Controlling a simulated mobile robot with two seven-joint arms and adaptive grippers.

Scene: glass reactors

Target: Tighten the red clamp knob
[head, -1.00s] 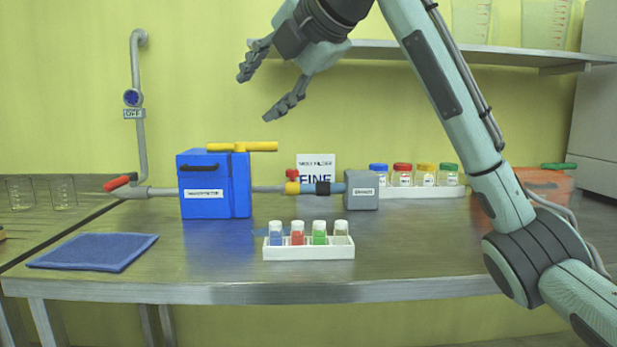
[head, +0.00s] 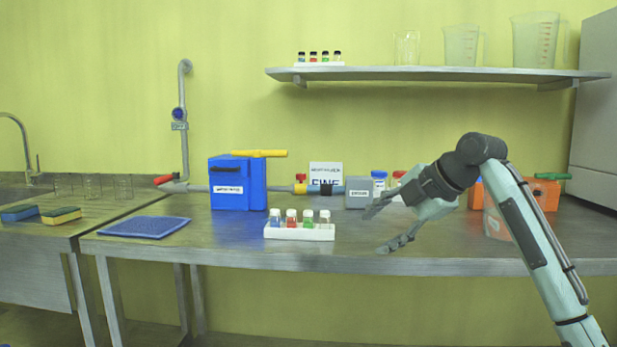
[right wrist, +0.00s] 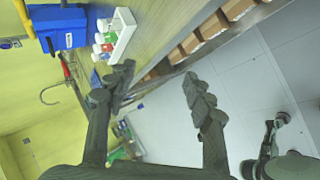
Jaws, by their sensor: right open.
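A small red knob (head: 301,177) sits on top of a yellow fitting (head: 300,188) in the pipe line at the back of the bench, between the blue box (head: 230,188) and the grey box (head: 359,193). My right gripper (head: 376,231) is open and empty, in front of the grey box and right of the white vial rack (head: 300,233). It is apart from the red knob, to its right and nearer the camera. In the right wrist view the open fingers (right wrist: 160,75) have nothing between them; the red knob cannot be made out there.
The rack with several coloured vials stands at the bench front, below the knob. A blue mat (head: 145,227) lies at left. An orange box (head: 541,193) stands at right, partly behind my arm. A shelf (head: 430,73) hangs above. The bench between mat and rack is clear.

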